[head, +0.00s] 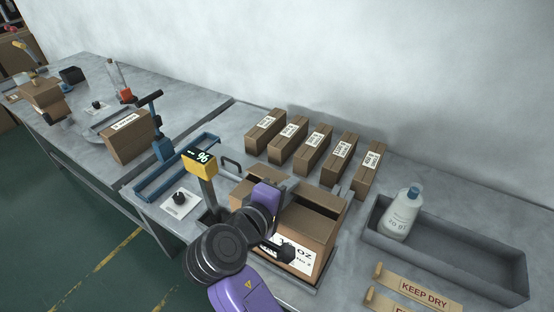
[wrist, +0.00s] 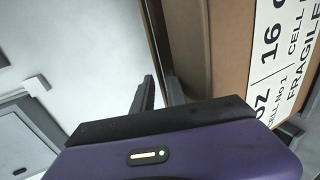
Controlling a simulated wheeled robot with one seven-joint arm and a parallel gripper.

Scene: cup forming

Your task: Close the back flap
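The open brown carton (head: 318,232) stands on the scale platform at the front of the bench, with a white label on its near side. A cardboard flap (head: 322,194) shows at its back, and its dark inside is partly visible. My arm and purple gripper (head: 272,215) cover much of its left part. In the wrist view, the carton (wrist: 235,30) fills the right side. My two dark fingertips (wrist: 158,90) sit close together at a thin cardboard edge (wrist: 158,35). I cannot tell whether that edge is between them.
A yellow scale display (head: 200,162) stands left of the carton. Several closed labelled cartons (head: 312,150) line the back. A grey tray (head: 455,262) holding a white bottle (head: 401,214) is at the right. A blue frame (head: 175,170) and tape dispenser (head: 160,145) stand left.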

